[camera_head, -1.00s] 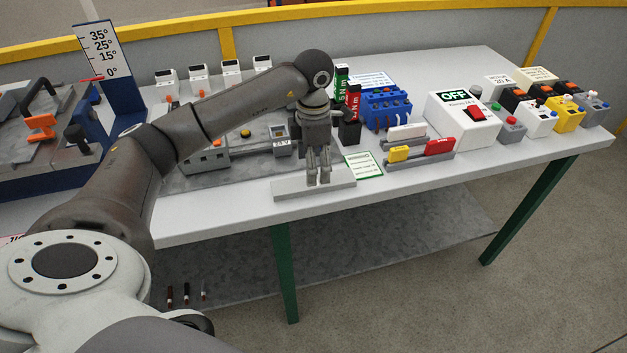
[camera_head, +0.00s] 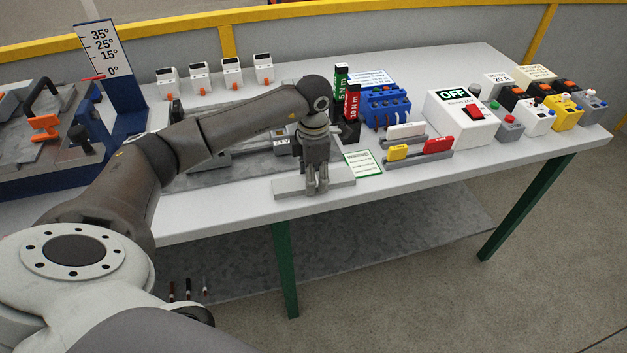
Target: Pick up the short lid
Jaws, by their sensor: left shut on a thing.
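A light grey flat piece that looks like the short lid (camera_head: 290,187) lies near the front edge of the table. My left gripper (camera_head: 317,191) points straight down over its middle and is shut on it. The fingers hide the middle part of the lid and the exact contact. The lid looks flat on the table, with no clear gap beneath it. My right gripper is not in view.
A green-edged card (camera_head: 363,164) lies just right of the lid. Behind are red (camera_head: 352,101) and green (camera_head: 340,85) torque tools and a blue terminal block (camera_head: 386,103). A white OFF box (camera_head: 462,117) stands further right. A grey plate with devices (camera_head: 215,177) lies left.

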